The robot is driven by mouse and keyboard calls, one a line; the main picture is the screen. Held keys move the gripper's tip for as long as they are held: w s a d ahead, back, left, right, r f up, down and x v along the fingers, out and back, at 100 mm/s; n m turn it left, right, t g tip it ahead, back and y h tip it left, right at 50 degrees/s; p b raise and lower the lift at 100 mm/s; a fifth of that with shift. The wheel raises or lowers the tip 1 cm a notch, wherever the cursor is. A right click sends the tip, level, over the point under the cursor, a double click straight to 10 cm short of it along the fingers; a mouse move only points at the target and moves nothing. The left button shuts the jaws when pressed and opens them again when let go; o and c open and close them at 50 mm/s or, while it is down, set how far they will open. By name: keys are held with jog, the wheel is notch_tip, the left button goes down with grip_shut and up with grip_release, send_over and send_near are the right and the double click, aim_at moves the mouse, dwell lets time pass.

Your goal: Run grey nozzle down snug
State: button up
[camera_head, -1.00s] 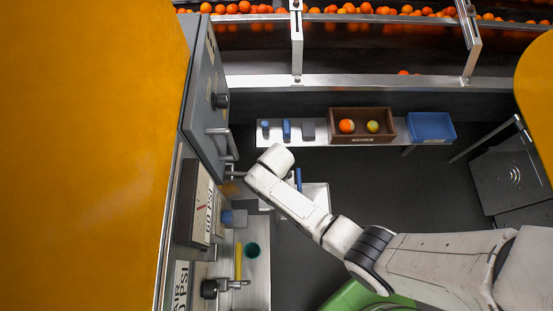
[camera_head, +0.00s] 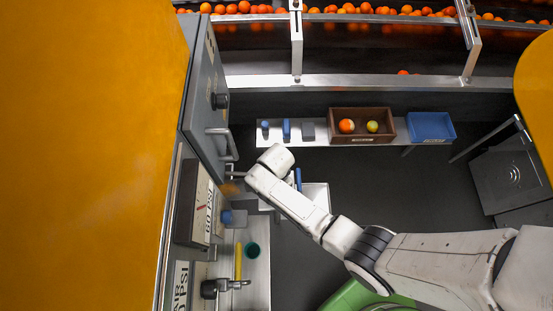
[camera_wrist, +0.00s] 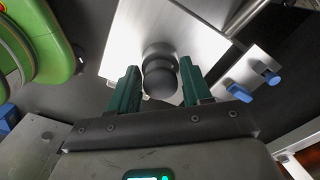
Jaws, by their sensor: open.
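In the wrist view, a dark grey rounded nozzle-like part (camera_wrist: 160,80) stands between the two green fingers of my gripper (camera_wrist: 158,68). The fingers are apart, with a visible gap to the grey part on each side, so it is not gripped. Behind it is a bright metal plate (camera_wrist: 140,35). How far the part is seated cannot be told. In the head view, my wrist hides the gripper and this part, above a small metal shelf (camera_head: 318,195) beside the grey cabinet (camera_head: 205,90).
Blue-handled items (camera_wrist: 240,92) lie to the right in the wrist view. A cabinet handle (camera_head: 222,143) juts out close to my wrist. A brown fruit box (camera_head: 361,112) and blue tray (camera_head: 430,117) stand behind.

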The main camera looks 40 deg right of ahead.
jog(key=shift+c, duration=0.2)
jog(key=c, duration=0.5)
jog(key=shift+m, duration=0.9)
jog(key=shift+m, duration=0.9)
jog(key=shift+m, duration=0.8)
